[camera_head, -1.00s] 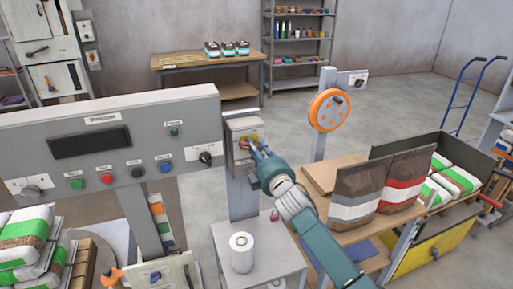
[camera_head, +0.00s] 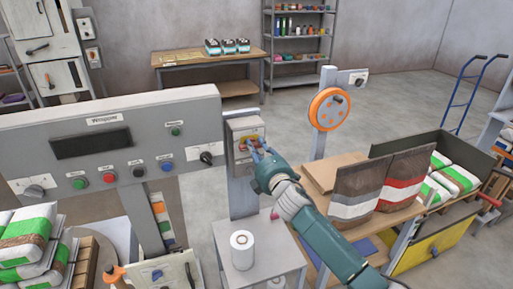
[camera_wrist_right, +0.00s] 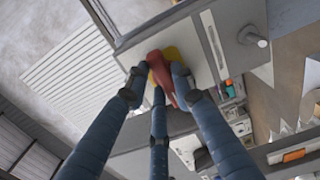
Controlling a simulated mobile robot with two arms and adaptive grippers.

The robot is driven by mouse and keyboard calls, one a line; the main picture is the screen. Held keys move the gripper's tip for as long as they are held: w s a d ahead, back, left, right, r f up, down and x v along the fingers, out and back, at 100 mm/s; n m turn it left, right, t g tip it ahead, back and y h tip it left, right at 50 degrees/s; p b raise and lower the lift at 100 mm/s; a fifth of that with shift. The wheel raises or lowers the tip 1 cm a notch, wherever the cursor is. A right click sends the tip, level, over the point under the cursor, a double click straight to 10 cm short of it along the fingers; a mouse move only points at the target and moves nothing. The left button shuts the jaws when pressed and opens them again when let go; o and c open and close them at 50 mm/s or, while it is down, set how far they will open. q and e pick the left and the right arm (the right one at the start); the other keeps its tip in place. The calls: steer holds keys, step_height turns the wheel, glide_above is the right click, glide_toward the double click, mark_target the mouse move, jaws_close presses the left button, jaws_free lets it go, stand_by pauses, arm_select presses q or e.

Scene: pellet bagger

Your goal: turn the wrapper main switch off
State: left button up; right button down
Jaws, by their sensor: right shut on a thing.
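The main switch is a red handle on a yellow plate, on a grey box (camera_head: 235,128) on a post beside the panel labelled Wrapper (camera_head: 60,115). My right gripper (camera_head: 250,146) reaches up to the front of this box. In the right wrist view, my right gripper (camera_wrist_right: 158,78) has its blue fingers closed around the red handle (camera_wrist_right: 161,70), with the yellow plate (camera_wrist_right: 172,53) partly visible behind it. The fingers hide part of the handle, so its exact angle is hard to read. My left gripper is not in view.
The panel carries a dark display, several push buttons and a black knob (camera_head: 206,158) near the box. A white roll (camera_head: 242,252) stands on a grey stand below. An orange wheel (camera_head: 329,109) and upright bags (camera_head: 357,190) are to the right.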

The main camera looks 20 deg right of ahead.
steer(key=c, duration=1.4)
jaws_free()
steer(key=shift+c, duration=0.2)
steer(key=shift+s, duration=0.1)
steer(key=s, duration=1.1)
steer(key=shift+s+d, duration=0.2)
steer(key=shift+s, duration=0.2)
